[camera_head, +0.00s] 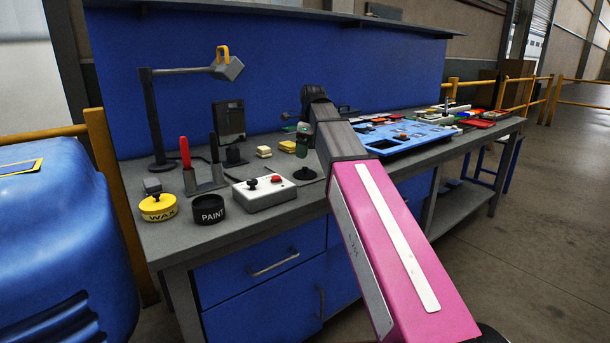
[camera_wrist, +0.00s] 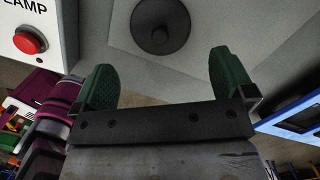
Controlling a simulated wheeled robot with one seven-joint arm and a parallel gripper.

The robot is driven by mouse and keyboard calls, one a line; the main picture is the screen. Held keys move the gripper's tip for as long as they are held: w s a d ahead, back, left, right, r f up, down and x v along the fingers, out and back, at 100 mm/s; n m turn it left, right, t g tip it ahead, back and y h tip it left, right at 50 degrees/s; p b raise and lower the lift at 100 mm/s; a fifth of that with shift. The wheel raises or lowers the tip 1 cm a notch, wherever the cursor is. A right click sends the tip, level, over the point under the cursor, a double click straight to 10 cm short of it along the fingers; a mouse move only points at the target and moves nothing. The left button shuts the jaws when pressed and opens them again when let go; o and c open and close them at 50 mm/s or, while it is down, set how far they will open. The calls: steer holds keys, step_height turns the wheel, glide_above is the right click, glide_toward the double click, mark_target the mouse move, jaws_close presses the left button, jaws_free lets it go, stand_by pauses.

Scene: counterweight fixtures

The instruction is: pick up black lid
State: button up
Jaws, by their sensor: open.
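A black round lid with a small central knob shows at the top of the wrist view (camera_wrist: 160,25), lying on a light grey surface. In the head view a dark disc (camera_head: 305,174) lies on the bench under my gripper and looks like the same lid, partly hidden. My gripper (camera_head: 304,140) points down above it. In the wrist view my gripper (camera_wrist: 162,68) is open, its two green fingers wide apart with nothing between them. The lid is beyond the fingertips, not touched.
A white control box (camera_head: 265,193) with a red button stands left of the lid. A black paint tin (camera_head: 208,209) and a yellow wax tin (camera_head: 158,207) stand farther left. A blue tray (camera_head: 390,138) is to the right. A lamp (camera_head: 155,120) stands at the back left.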

mark_target(305, 168)
steer(key=shift+a+f, duration=0.15)
steer(key=shift+f, duration=1.85)
steer(key=shift+a+f, duration=0.1)
steer(key=shift+f, duration=1.85)
steer(key=c, duration=0.6)
